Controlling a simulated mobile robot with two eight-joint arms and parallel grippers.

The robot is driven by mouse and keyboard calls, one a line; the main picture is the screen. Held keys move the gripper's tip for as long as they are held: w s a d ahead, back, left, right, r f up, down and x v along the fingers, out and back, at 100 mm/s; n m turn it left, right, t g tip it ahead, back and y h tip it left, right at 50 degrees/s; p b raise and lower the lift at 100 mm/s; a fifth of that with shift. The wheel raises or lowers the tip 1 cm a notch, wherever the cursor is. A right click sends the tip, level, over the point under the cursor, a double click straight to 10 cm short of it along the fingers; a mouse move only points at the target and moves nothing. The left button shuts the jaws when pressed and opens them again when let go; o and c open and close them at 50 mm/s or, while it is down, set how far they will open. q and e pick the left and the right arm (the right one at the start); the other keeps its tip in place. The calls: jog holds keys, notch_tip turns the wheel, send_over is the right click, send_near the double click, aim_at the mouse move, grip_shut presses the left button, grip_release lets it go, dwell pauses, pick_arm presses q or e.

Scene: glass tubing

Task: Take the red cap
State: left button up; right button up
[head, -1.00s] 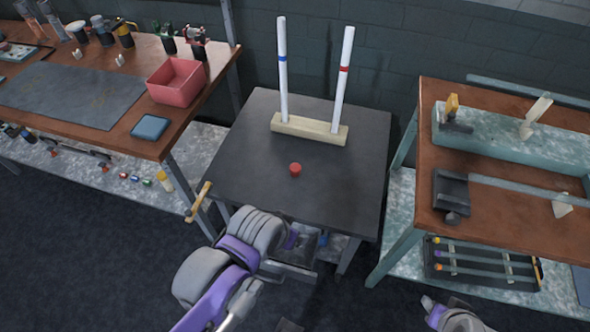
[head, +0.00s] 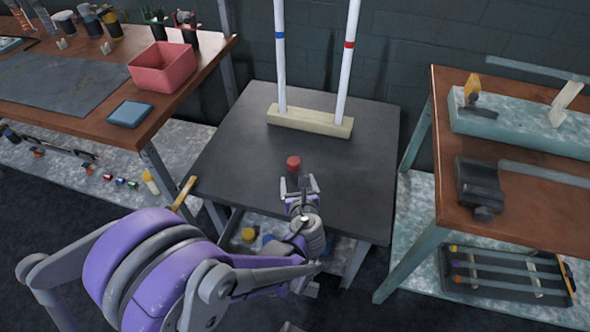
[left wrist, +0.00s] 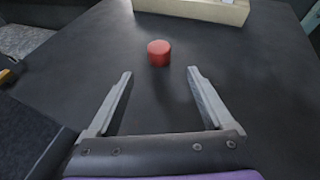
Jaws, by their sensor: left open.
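The red cap (head: 293,163) is a small short cylinder standing on the dark table (head: 235,160). My left gripper (head: 299,181) is open and empty, just on the near side of the cap and apart from it. In the left wrist view the cap (left wrist: 159,53) lies beyond the two fingertips (left wrist: 160,72), about midway between them. My right gripper does not show in the current views.
A wooden block (head: 310,120) behind the cap holds two upright white tubes, one with a blue band (head: 280,55), one with a red band (head: 347,60). Workbenches with tools stand left and right. A hammer handle (head: 184,193) sticks out at the table's left edge.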

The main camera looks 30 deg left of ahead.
aim_at(294, 165)
pick_arm(q)
jog(key=shift+w+a+f+m, duration=0.15)
jog(key=shift+w+f+m, duration=0.15)
jog(key=shift+w+m, duration=0.1)
jog(key=x, duration=0.4)
jog(key=shift+w+a+b, duration=0.2)
jog(key=shift+b, duration=0.15)
jog(key=x, duration=0.5)
jog(key=shift+w+a+r+b, duration=0.3)
jog(key=shift+a+b, duration=0.05)
jog(key=shift+a, duration=0.05)
grip_shut()
notch_tip(294, 165, up, 10)
jog(key=p, duration=0.2)
jog(key=shift+p, duration=0.35)
